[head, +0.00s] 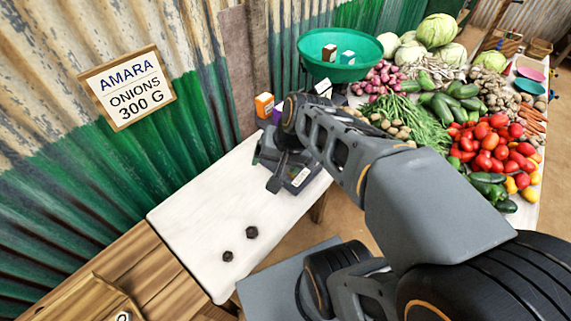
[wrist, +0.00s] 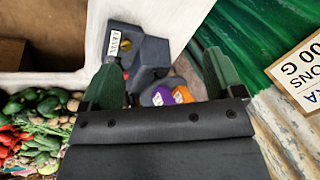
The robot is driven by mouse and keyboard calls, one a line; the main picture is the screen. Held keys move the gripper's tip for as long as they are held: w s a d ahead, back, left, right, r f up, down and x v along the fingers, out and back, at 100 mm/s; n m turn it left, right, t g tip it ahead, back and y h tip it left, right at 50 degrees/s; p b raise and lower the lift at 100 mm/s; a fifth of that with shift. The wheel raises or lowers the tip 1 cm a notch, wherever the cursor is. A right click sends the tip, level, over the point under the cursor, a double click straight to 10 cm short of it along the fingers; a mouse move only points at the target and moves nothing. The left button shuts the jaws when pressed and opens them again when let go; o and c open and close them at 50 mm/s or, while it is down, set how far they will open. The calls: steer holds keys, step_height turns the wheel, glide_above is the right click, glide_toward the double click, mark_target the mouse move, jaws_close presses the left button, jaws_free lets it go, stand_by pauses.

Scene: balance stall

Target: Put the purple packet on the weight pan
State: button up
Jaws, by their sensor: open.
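The purple packet (head: 277,116) stands beside an orange packet (head: 264,105) at the far end of the white table, near the wall. In the wrist view the purple packet (wrist: 178,97) shows low between my fingers, partly hidden by the gripper body. My gripper (wrist: 165,75) is open, its two green fingers wide apart with nothing held. The dark grey balance (wrist: 150,52) with a white label lies just beyond the fingers. In the head view the balance (head: 300,177) is partly covered by my arm. I cannot clearly tell its weight pan from its other parts.
Two dark weights (head: 251,232) lie on the white table (head: 195,220), whose near part is otherwise clear. A green bowl (head: 315,62) with small boxes and heaped vegetables (head: 490,145) stand to the right. A corrugated wall with a sign (head: 127,88) bounds the left.

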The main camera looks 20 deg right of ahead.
steer(key=shift+s+d+r+n+t+h, duration=0.15)
steer(key=shift+s+n+h, duration=0.35)
steer(key=shift+n, duration=0.45)
steer(key=shift+s+d+r+n+t+h, duration=0.15)
steer(key=shift+s+n+h, duration=0.3)
steer(key=shift+n, duration=0.55)
steer(key=shift+s+d+r+n+h, duration=0.1)
steer(key=shift+s+d+n+h, duration=0.2)
steer(key=shift+s+n, duration=0.5)
